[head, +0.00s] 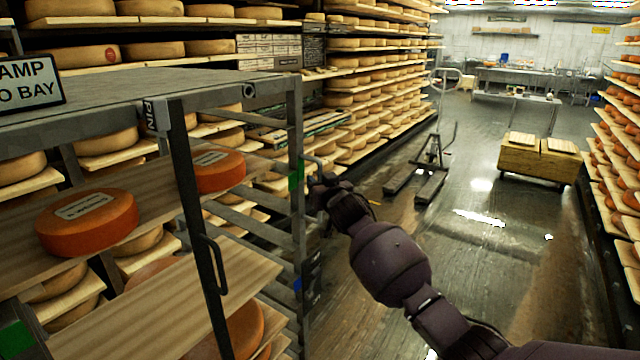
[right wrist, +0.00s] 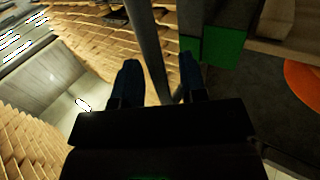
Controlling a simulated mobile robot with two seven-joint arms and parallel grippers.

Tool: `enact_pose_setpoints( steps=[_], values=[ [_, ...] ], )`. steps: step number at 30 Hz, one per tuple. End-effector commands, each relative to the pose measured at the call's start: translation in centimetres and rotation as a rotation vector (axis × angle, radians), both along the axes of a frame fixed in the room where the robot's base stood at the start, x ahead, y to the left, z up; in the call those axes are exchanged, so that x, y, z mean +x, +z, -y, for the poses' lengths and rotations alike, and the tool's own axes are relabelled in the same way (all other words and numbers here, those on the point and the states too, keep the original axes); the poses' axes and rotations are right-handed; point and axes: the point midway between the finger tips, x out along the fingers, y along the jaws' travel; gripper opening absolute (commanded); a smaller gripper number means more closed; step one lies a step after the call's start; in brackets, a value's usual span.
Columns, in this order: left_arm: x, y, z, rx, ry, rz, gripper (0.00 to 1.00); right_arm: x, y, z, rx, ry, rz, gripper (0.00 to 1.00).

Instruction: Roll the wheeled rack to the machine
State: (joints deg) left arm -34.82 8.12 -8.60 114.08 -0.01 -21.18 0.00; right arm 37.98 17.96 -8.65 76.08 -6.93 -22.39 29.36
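The wheeled rack (head: 296,120) fills the left of the head view, a grey metal frame with wooden shelves bearing orange cheese wheels (head: 88,222). Its wheels are out of view. A dark handle (head: 212,265) is on its near upright. My right gripper (head: 318,192) is at the rack's right upright, near a green patch (head: 296,178). In the right wrist view, my right gripper's fingers (right wrist: 160,78) stand apart with a grey bar (right wrist: 148,40) between them, gaps showing at its sides. My left gripper is not in view. I cannot tell which thing is the machine.
A sign (head: 32,84) stands on the rack's top. Shelves of cheese (head: 375,90) line the left wall, and more (head: 622,130) the right. A pallet jack (head: 425,170) and a wooden crate cart (head: 540,158) stand on the wet floor. Steel tables (head: 515,82) are at the back.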

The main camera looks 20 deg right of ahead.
Motion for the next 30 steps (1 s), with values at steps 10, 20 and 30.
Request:
enact_pose_setpoints(
  steps=[10,20,30],
  values=[
    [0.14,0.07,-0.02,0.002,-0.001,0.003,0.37,0.08,-0.02,-0.02,0.000,0.000,0.000,0.30],
    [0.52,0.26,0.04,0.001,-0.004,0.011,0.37,0.07,-0.03,-0.02,0.000,0.000,0.000,0.00],
    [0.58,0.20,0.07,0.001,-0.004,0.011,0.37,0.22,-0.10,-0.29,0.001,0.001,-0.001,0.00]
  ],
)
